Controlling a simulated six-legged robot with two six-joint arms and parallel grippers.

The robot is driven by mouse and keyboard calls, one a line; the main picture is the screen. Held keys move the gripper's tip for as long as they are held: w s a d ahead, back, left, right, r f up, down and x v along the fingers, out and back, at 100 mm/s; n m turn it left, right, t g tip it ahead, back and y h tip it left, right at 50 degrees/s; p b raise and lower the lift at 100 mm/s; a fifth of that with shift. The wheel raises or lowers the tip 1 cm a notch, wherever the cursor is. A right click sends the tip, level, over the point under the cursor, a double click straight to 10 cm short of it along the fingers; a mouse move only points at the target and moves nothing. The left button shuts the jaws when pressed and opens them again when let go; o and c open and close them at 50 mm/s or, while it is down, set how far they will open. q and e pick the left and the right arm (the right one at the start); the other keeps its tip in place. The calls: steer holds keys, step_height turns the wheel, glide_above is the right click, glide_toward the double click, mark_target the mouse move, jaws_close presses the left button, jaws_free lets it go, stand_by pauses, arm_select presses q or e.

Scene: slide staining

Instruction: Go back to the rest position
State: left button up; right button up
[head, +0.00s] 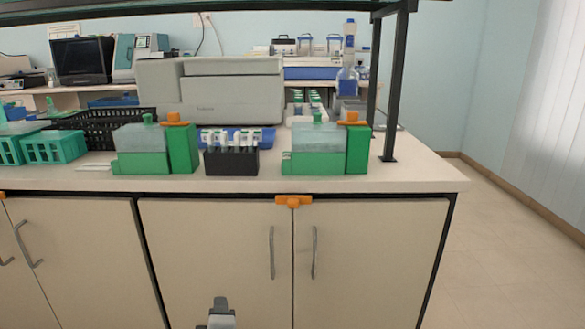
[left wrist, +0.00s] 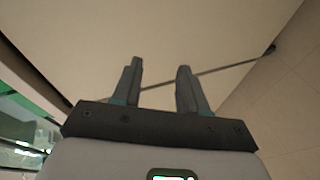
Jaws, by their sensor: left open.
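My left gripper (head: 220,305) shows at the bottom of the head view, low in front of the cabinet doors and below the bench top. In the left wrist view its two fingers (left wrist: 160,88) stand apart with nothing between them, so it is open and empty. Behind the fingers is a plain pale surface with a dark line across it. My right gripper is in neither view.
The bench top (head: 400,180) holds two green staining boxes (head: 155,162) (head: 315,162), a black rack of white-capped bottles (head: 231,160), teal baskets (head: 55,147) and a grey instrument (head: 210,95). Floor (head: 510,250) is clear at right.

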arm_select(q)
steer(key=s+a+f+m+g+h, duration=0.1)
steer(key=s+a+f+m+g, duration=0.2)
steer(key=f, duration=0.7)
steer(key=s+a+f+m+g+h, duration=0.15)
steer(key=s+f, duration=0.35)
steer(key=f, duration=0.6)
steer(key=s+d+f+m+g+h, duration=0.2)
steer(key=s+f+m+g, duration=0.1)
steer(key=s, duration=0.3)
steer(key=s+d+f+m+g+h, duration=0.1)
steer(key=s+d+f+m+g, duration=0.15)
steer(key=s, duration=0.35)
steer(key=s+d+f+m+g+h, duration=0.2)
steer(key=s+f+m, duration=0.15)
steer(key=s, duration=0.25)
step_height(320, 180, up, 32)
steer(key=s+d+m+g+p, duration=0.1)
steer(key=s+m+p, duration=0.1)
steer(key=p, duration=3)
steer(key=shift+s+d+m, duration=0.15)
steer(key=shift+d+m, duration=0.15)
steer(key=shift+m, duration=0.15)
